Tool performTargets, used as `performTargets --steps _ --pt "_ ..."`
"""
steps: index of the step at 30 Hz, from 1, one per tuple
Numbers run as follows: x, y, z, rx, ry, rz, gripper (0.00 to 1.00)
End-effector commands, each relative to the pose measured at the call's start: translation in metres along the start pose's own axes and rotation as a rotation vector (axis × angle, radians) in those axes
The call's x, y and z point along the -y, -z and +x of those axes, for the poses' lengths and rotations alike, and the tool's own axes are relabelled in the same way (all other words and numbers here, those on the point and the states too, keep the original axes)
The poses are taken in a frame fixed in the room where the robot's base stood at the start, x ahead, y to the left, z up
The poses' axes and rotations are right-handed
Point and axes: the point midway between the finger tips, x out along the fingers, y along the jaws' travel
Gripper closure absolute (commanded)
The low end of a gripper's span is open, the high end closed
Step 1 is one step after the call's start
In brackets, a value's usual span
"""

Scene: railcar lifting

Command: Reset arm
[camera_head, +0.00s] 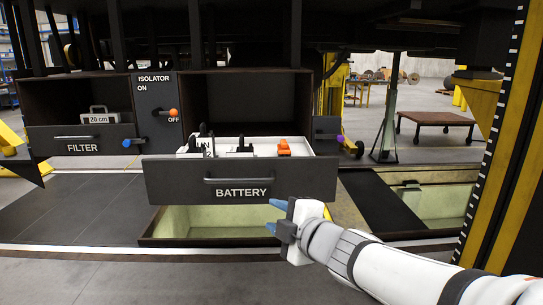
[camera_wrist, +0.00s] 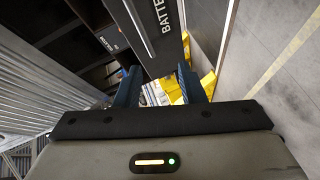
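My arm reaches in from the lower right in the head view. My gripper (camera_head: 274,216) is in front of the battery drawer (camera_head: 300,184), near its lower right part. In the wrist view my gripper (camera_wrist: 158,84) shows two blue fingers spread well apart with nothing between them. The battery drawer also shows in the wrist view (camera_wrist: 150,30), with its handle and lettering. It is pulled out, and a white battery (camera_head: 262,147) with black parts and an orange piece sits in it. I cannot tell the exact gap between the fingers and the drawer front.
A filter drawer (camera_head: 85,148) at the left is pulled out with a grey item in it. An isolator panel (camera_head: 157,105) has an orange knob. A floor pit (camera_head: 205,222) lies below the battery drawer. A yellow striped post (camera_head: 500,150) stands at the right.

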Motion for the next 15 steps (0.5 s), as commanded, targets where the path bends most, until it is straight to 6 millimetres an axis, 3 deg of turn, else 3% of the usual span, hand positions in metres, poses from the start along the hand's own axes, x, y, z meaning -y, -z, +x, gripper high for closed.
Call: performTargets --steps 8,11,15 --pt "0.006 -0.063 -0.025 0.327 0.017 0.291 0.64" --pt "0.02 -0.091 -0.047 0.502 0.037 0.471 0.64" --pt "0.056 -0.119 -0.092 0.782 0.089 0.791 0.64"
